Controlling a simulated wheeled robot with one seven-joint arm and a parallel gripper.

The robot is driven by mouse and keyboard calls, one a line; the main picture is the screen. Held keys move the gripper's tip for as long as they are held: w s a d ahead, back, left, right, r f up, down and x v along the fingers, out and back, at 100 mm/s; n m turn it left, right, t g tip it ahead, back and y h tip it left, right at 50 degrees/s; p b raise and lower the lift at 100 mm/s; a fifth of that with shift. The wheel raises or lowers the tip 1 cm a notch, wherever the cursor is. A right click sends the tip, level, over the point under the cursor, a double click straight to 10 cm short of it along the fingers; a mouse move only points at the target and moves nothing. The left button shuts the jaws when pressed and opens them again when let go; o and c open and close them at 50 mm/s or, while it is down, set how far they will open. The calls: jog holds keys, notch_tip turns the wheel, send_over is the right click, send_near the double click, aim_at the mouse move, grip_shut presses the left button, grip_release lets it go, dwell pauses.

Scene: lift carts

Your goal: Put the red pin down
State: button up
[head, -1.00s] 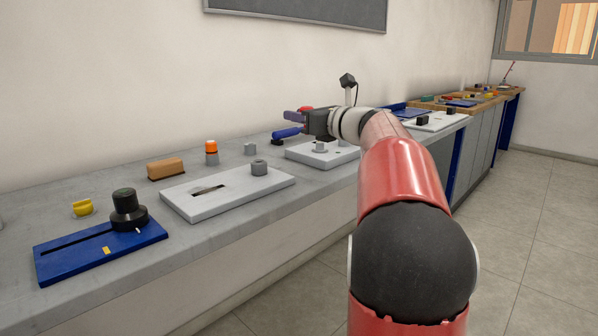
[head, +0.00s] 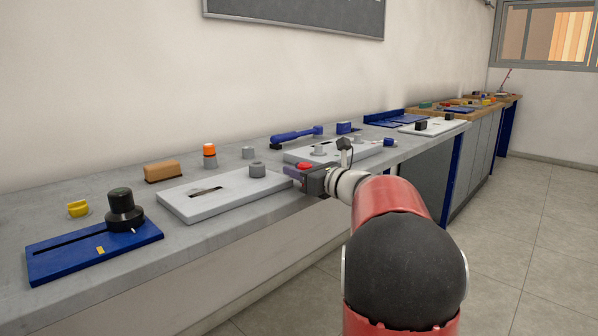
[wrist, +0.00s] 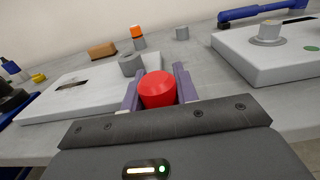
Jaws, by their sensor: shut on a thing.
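The red pin (wrist: 158,90) sits between the two purple fingers of my gripper (wrist: 157,86) in the wrist view, its round top facing the camera. My gripper is shut on it. In the head view the pin's red top (head: 304,166) shows at my gripper (head: 293,173), near the front edge of the grey bench. My gripper is between the white slotted plate on the left and another white plate on the right. The pin's lower end is hidden, and I cannot tell whether it touches the bench.
The white slotted plate (head: 222,206) carries a grey cylinder (head: 258,170). The other white plate (head: 300,154) has grey knobs, with a blue handle (head: 295,134) behind it. An orange-topped cylinder (head: 209,150) and a brown block (head: 161,171) stand behind. Bare bench lies between the plates.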

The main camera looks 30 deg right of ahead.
jog(key=shift+f, duration=0.2)
jog(key=o, duration=1)
jog(key=shift+r, duration=0.1)
jog(key=shift+c, duration=0.2)
jog(key=shift+r, duration=0.2)
jog(key=b+v, duration=0.1)
jog(key=v, duration=1.1)
